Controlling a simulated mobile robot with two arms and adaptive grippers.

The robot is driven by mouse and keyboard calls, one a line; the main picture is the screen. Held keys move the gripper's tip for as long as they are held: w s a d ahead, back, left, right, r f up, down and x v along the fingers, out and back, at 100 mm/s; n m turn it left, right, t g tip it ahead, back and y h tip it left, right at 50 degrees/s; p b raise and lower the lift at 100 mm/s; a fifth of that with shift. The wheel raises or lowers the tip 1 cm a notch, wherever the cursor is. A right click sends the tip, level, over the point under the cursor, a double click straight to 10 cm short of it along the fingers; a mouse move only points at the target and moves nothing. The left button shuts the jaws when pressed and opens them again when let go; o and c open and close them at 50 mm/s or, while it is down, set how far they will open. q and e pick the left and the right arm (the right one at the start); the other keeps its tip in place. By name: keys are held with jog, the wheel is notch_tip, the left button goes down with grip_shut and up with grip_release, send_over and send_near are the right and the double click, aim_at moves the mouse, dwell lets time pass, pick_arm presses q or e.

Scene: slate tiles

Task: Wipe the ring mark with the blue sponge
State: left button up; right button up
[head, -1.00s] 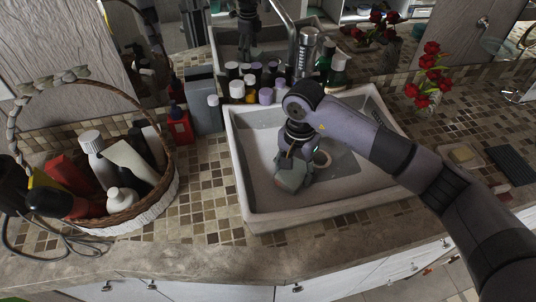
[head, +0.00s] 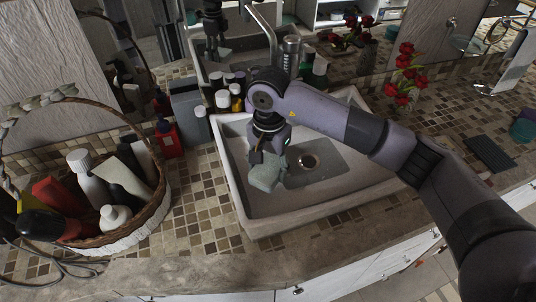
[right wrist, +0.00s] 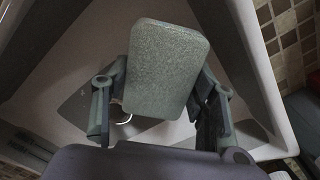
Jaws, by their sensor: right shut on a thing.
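The sponge (head: 265,176) looks pale grey-green rather than clearly blue. In the right wrist view the sponge (right wrist: 167,68) is a rounded slab between the two fingers (right wrist: 158,108). I cannot tell whether its underside touches the sink. I cannot make out a ring mark for certain; the sponge and gripper hide part of the basin. My left gripper is not in view.
A wicker basket (head: 160,205) of bottles stands left. Several small bottles (head: 222,99) stand behind the sink. Red flowers (head: 403,88) stand at the back right.

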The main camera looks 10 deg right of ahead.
jog(key=shift+r+p, duration=0.45)
jog(key=shift+r, duration=1.15)
jog(key=shift+a, duration=0.1)
